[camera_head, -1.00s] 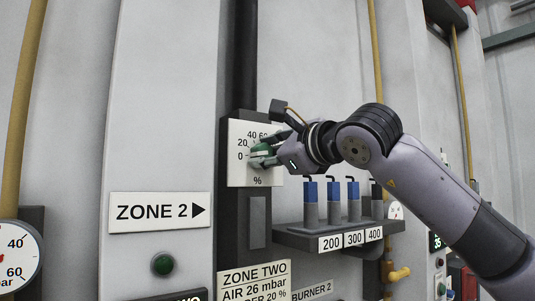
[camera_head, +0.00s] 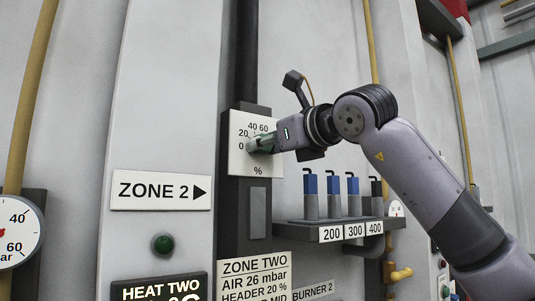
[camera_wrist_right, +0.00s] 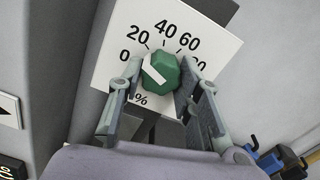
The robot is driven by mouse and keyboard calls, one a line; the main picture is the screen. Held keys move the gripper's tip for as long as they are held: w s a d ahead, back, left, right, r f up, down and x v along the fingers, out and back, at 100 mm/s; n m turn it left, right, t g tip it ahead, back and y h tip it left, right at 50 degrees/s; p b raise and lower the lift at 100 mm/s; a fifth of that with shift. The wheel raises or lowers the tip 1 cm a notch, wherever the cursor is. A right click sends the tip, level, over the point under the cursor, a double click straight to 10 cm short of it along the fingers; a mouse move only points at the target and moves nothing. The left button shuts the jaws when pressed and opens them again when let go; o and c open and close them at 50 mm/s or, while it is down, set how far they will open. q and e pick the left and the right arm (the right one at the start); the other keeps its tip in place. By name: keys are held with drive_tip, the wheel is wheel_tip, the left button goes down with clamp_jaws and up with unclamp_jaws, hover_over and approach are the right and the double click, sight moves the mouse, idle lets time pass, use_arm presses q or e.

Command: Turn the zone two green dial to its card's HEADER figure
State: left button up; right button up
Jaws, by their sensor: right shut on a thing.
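The green dial (camera_wrist_right: 163,72) sits on a white scale plate (camera_head: 240,166) marked 0, 20, 40, 60 and %. My right gripper (camera_head: 257,145) is shut on the dial, with one finger on each side of it in the right wrist view (camera_wrist_right: 160,76). A white mark on the dial's left part faces roughly the 0 to 20 side; its exact reading is unclear. The zone two card (camera_head: 254,263) below reads AIR 26 mbar and HEADER 20 %; its lower part is cut off. My left gripper is not in view.
A shelf (camera_head: 300,232) labelled 200, 300, 400 with blue-topped burners stands right of the dial, below my right arm. A ZONE 2 sign (camera_head: 160,191), a green button (camera_head: 163,244) and a HEAT TWO display (camera_head: 158,289) are on the left.

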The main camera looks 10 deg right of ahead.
drive_tip(key=shift+m+b, duration=0.4)
drive_tip(key=shift+m, duration=0.5)
drive_tip(key=o, duration=1.1)
drive_tip(key=shift+o, duration=0.2)
drive_tip(key=shift+s, duration=0.1)
drive_tip(key=v, duration=1.2)
